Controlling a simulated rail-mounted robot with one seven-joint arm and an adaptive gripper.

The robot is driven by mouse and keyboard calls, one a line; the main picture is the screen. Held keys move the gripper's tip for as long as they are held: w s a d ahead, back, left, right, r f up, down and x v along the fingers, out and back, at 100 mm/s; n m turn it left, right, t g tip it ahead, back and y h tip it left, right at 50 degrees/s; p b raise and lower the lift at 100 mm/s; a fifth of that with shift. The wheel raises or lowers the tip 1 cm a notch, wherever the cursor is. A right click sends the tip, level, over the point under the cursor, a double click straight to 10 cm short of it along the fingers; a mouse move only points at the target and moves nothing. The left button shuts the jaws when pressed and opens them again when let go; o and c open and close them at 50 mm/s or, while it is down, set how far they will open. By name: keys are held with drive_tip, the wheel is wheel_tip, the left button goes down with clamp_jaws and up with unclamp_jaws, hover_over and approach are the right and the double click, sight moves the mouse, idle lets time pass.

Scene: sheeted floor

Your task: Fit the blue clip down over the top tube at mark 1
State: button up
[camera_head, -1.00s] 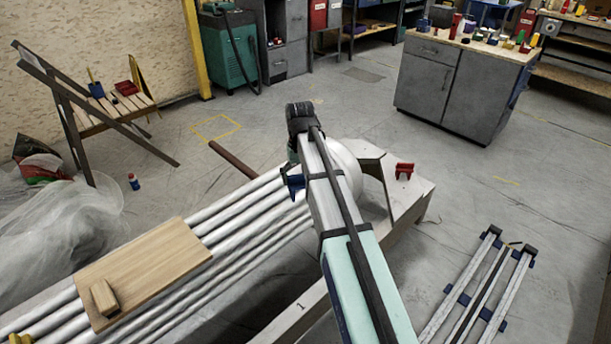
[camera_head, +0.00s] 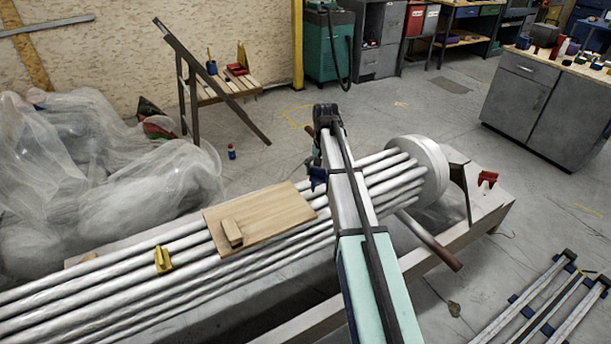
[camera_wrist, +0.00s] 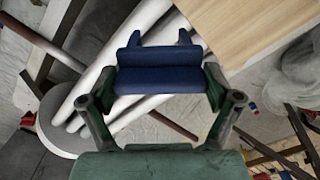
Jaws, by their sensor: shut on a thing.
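A blue clip (camera_wrist: 160,72) with two prongs is held between the fingers of my gripper (camera_wrist: 161,90) in the wrist view. In the head view the clip (camera_head: 318,178) shows as a small blue shape left of my arm, in front of the tubes in the picture. Whether it touches a tube I cannot tell. The white tubes (camera_head: 195,236) run side by side from lower left to a round white end piece (camera_head: 424,168). They also pass behind the clip in the wrist view (camera_wrist: 92,82). I cannot make out mark 1 now. My arm hides part of the tubes.
A wooden board (camera_head: 275,214) with a small block (camera_head: 232,234) lies across the tubes left of my gripper. A yellow clip (camera_head: 163,260) sits on the tubes. A red clip (camera_head: 487,178) stands at the bench's right end. A brown rod (camera_head: 430,241) sticks out beside the bench.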

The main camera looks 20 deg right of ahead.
drive_tip(key=w+d+f+m+p, duration=0.2)
drive_tip(key=w+d+m, duration=0.4)
drive_tip(key=d+m, duration=0.3)
drive_tip(key=shift+d+m+p, duration=0.3)
drive_tip(key=shift+d+p, duration=0.35)
drive_tip(key=shift+d, duration=0.55)
drive_tip(key=shift+w+r+p, duration=0.1)
drive_tip(key=shift+p, duration=0.35)
drive_tip(key=shift+f+b, duration=1.2)
drive_tip(key=shift+f, duration=4.2)
drive_tip(key=shift+f, duration=0.15)
drive_tip(key=o, duration=1)
drive_tip(key=shift+c, duration=0.2)
